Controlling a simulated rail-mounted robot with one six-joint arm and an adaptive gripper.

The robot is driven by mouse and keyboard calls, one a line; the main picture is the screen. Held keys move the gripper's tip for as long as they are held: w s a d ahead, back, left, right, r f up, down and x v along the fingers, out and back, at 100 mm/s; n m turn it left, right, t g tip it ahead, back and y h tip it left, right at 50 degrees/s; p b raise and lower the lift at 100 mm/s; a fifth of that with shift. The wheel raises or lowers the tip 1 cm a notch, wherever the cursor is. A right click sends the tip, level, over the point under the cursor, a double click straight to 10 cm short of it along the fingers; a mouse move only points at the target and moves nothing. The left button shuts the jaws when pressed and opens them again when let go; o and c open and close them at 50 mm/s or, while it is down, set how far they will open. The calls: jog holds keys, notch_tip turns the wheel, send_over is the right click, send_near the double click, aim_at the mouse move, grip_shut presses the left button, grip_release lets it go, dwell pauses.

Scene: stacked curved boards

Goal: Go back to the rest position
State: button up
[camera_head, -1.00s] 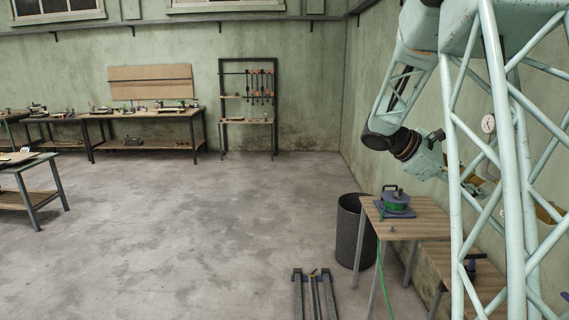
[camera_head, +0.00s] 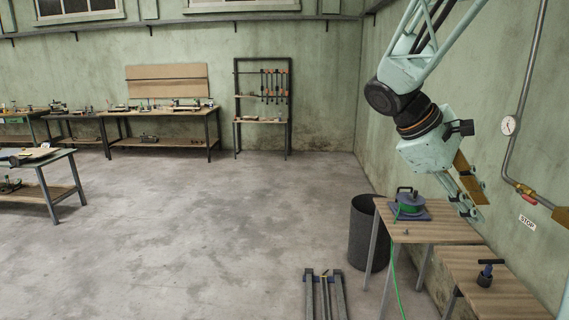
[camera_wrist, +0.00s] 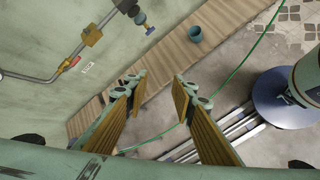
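My gripper (camera_head: 472,208) hangs from my arm at the right in the head view, above the right part of the small wooden table. In the wrist view my gripper (camera_wrist: 160,82) has its two yellow-brown fingers spread, with a clear gap between the tips. Nothing is held between them. Green hose and floor show beyond the gap. My arm's lattice link and dark wrist joints show at the upper right of the head view.
The small wooden table (camera_head: 432,229) carries a blue reel (camera_head: 408,208) with green hose. A lower bench (camera_head: 496,298) holds a dark blue tool (camera_head: 486,275). A dark bin (camera_head: 363,235) stands left of the table. The wall pipe (camera_head: 522,105) is at the right. The middle floor is clear.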

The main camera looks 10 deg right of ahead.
jog(key=s+a+m+t+y, duration=0.1)
jog(key=s+a+t+y, duration=0.1)
jog(key=s+a, duration=0.4)
jog(key=s+a+f+m+t+y, duration=0.1)
jog(key=s+a, duration=0.6)
jog(key=a, duration=0.9)
jog(key=s+a+f+m+t+y+b, duration=0.1)
jog(key=s+a+m+t+y, duration=0.2)
jog(key=a, duration=0.9)
jog(key=shift+s+f+y, duration=0.2)
jog(key=shift+s+y, duration=0.8)
jog(key=shift+s, duration=0.8)
